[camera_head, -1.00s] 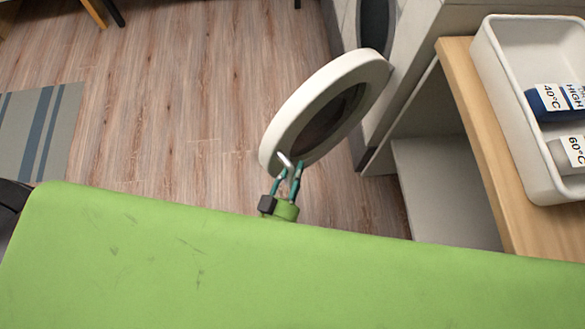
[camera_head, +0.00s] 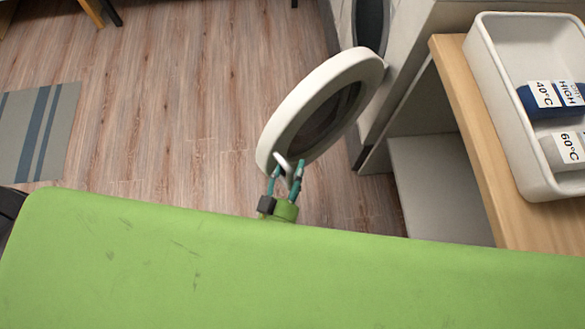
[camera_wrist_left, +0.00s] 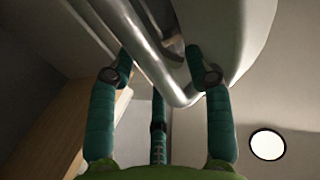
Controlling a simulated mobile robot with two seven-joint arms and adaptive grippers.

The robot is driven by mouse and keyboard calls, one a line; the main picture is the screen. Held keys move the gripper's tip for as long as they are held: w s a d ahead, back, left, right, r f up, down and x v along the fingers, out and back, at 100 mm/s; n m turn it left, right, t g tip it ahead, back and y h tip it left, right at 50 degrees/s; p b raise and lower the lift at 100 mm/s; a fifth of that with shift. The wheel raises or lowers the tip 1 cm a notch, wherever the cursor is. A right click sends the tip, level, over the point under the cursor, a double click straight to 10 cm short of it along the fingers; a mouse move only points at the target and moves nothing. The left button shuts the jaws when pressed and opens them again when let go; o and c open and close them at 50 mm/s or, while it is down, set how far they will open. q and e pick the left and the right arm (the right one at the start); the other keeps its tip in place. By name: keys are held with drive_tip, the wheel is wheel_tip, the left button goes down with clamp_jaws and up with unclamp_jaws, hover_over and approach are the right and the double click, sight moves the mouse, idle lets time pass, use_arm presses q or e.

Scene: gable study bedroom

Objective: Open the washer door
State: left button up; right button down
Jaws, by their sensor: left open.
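The round washer door (camera_head: 283,107), a white ring with a dark glass centre, stands swung out from the washer front (camera_head: 397,65) in the head view. A metal handle (camera_head: 281,160) sits at its lower left rim. My left gripper (camera_head: 285,165) is open at this handle, with its green fingers on either side of it. In the left wrist view the handle (camera_wrist_left: 160,65) is a bent silver bar passing between the open fingers (camera_wrist_left: 160,55); I cannot tell whether they touch it. My right gripper is not in view.
A wooden counter (camera_head: 462,110) at the right carries a white tray (camera_head: 490,75) with blue and grey labelled items. Below it is an open shelf space (camera_head: 440,190). A striped rug (camera_head: 38,130) lies at the left on clear wooden floor (camera_head: 180,100).

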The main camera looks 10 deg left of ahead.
use_arm(q)
drive_tip(key=s+a, duration=0.2)
drive_tip(key=s, duration=0.9)
drive_tip(key=shift+s, duration=0.4)
drive_tip(key=s+a+f+m+g, duration=0.15)
drive_tip(key=f+g, duration=0.25)
drive_tip(key=f, duration=0.6)
drive_tip(key=s+a+f+g, duration=0.15)
drive_tip(key=f+g, duration=0.25)
drive_tip(key=f, duration=0.7)
drive_tip(key=s+a+f+g+y, duration=0.2)
drive_tip(key=s+a+f+g, duration=0.6)
drive_tip(key=a, duration=0.5)
wheel_tip(320, 180, down, 4)
drive_tip(key=shift+s+a+r+n+g+y, duration=0.25)
drive_tip(key=shift+s+n+g+y, duration=0.2)
drive_tip(key=shift+s, duration=0.55)
drive_tip(key=shift+w+d, duration=0.1)
